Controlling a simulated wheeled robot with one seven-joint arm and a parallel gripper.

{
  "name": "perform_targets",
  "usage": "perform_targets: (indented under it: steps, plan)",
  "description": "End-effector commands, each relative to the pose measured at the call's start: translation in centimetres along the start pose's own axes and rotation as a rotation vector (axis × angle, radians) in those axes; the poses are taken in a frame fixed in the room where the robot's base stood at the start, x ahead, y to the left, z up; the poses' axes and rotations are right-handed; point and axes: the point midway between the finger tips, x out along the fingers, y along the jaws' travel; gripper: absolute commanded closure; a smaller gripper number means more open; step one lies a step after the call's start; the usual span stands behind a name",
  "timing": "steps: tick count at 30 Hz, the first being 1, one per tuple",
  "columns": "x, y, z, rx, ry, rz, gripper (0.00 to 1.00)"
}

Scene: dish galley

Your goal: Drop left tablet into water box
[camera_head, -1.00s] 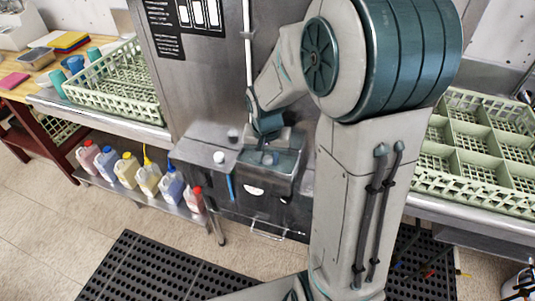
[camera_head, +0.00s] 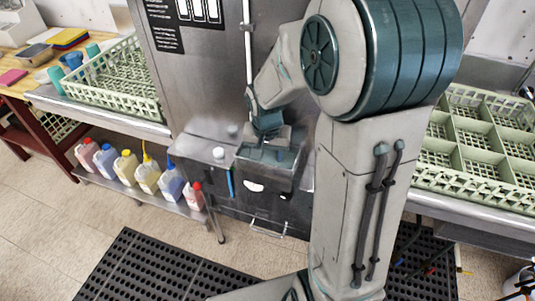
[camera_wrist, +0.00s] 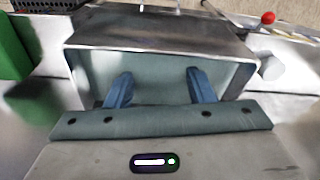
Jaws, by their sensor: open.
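My gripper (camera_wrist: 158,75) is open, its two blue fingers well apart with nothing between them. It points down into the mouth of a metal-rimmed box, the water box (camera_wrist: 160,44), with a pale teal inside. In the head view my gripper (camera_head: 269,147) is over the same box (camera_head: 268,180), which has a white mark on its front. Two small white round pieces, which look like tablets, stand on the metal ledge left of the box: a nearer one (camera_head: 218,153) and a farther one (camera_head: 232,130). One white piece (camera_wrist: 271,68) shows in the wrist view. The box's bottom is partly hidden.
Several jugs (camera_head: 147,176) stand on a low shelf at left. A green dish rack (camera_head: 113,83) is on the left counter and another rack (camera_head: 480,145) on the right. A black mat (camera_head: 150,270) covers the floor in front. A steel panel rises behind the box.

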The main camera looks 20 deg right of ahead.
Motion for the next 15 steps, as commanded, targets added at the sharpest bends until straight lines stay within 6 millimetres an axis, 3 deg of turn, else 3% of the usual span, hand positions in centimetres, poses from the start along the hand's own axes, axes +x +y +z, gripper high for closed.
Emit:
perform_targets:
  steps: [9, 15]
  plan:
    - [-1.9, 0.0, -0.3, 0.001, 0.002, 0.000, 0.51]
    - [-6.3, -0.1, -0.3, 0.001, 0.008, -0.003, 0.51]
